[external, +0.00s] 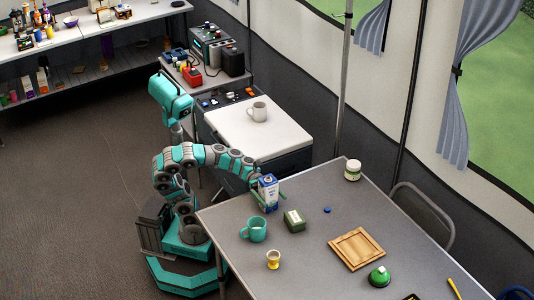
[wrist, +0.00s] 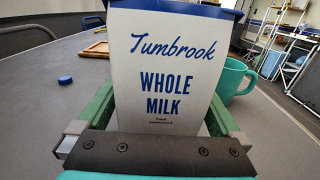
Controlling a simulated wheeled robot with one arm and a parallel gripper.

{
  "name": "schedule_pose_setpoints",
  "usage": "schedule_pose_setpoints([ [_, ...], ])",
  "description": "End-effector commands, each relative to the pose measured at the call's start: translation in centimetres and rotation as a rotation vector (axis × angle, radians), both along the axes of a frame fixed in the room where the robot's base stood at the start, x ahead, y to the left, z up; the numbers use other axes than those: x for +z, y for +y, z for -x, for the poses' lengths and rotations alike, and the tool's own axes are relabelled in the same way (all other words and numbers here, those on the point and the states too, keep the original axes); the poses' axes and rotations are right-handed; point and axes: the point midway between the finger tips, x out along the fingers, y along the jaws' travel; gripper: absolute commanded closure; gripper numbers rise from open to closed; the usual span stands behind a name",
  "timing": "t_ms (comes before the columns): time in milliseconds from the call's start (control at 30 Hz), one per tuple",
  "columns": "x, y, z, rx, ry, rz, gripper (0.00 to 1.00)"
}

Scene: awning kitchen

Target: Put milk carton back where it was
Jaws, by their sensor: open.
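My gripper (external: 268,202) is open, with one green finger on either side of the carton's lower part. In the wrist view the fingers of my gripper (wrist: 160,118) flank the carton; I cannot tell whether either touches it. The carton's base is hidden behind the gripper body in the wrist view.
A teal mug (external: 257,232), a green box (external: 294,220) and a yellow cup (external: 273,259) stand close by. A blue cap (external: 327,210), wooden board (external: 340,243) and jar (external: 352,171) are farther right. A white-topped counter (external: 285,132) holding a mug (external: 258,112) is behind.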

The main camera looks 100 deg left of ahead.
Motion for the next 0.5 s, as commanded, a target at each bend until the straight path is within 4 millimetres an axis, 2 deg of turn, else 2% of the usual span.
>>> schedule_pose_setpoints([
  [33, 0.5, 0.0, 0.0, -0.001, 0.000, 0.001, 0.00],
  [500, 0.3, 3.5, 3.2, 0.005, -0.001, 0.001, 0.00],
])
